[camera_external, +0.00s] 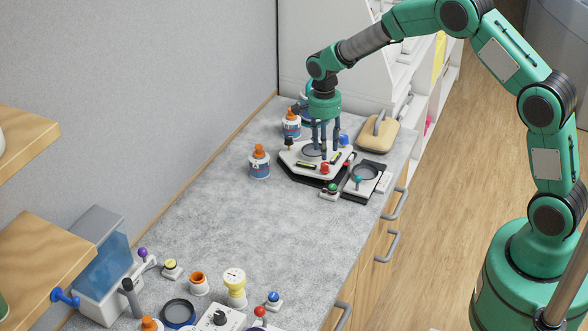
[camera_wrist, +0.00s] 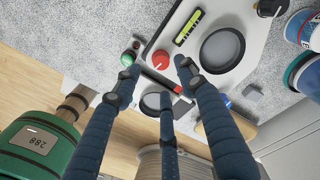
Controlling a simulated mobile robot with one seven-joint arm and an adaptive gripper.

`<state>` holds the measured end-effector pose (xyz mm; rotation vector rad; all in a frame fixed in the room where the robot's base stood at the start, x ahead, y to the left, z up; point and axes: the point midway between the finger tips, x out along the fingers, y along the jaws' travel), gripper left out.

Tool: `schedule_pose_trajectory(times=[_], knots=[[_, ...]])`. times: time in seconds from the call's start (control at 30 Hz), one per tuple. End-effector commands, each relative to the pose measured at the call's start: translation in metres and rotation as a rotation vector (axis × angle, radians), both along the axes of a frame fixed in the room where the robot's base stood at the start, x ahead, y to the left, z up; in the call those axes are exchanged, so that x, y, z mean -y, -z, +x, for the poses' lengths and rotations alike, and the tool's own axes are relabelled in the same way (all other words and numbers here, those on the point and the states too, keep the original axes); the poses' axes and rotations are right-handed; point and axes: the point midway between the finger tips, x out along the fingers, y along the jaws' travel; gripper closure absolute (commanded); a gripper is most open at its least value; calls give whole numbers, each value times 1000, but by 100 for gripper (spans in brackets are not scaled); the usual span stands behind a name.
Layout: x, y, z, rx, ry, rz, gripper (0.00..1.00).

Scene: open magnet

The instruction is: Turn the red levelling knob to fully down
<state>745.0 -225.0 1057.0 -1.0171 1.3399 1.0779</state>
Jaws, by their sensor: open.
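The red levelling knob (camera_external: 325,168) sits at the near corner of a white levelling plate (camera_external: 300,153) with a dark base. In the wrist view the red knob (camera_wrist: 160,60) is round, with a small pale mark on its lower side. My gripper (camera_external: 324,150) points down over the plate. In the wrist view my gripper (camera_wrist: 159,78) is open, its three dark blue fingers spread around the area just below the knob. No finger visibly holds it; I cannot tell whether one touches it. A yellow-green level vial (camera_wrist: 188,27) and a dark round ring (camera_wrist: 222,52) lie beside it.
A small box with a green button (camera_external: 332,187) stands close to the knob. A dark plate with a round dial (camera_external: 364,172) is to its right. A blue knob (camera_external: 344,140), orange-capped bottle (camera_external: 259,163) and tan block (camera_external: 378,134) are nearby. The counter's middle is clear.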

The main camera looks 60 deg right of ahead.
Motion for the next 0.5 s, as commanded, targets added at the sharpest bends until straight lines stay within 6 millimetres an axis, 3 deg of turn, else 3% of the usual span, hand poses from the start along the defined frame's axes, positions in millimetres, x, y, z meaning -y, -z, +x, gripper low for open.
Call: schedule_pose_trajectory(times=[0.2, 0.5], knots=[[0, -34, 2, 2, 0, 0, 59], [0, -54, 3, 1, 0, 0, 59]])
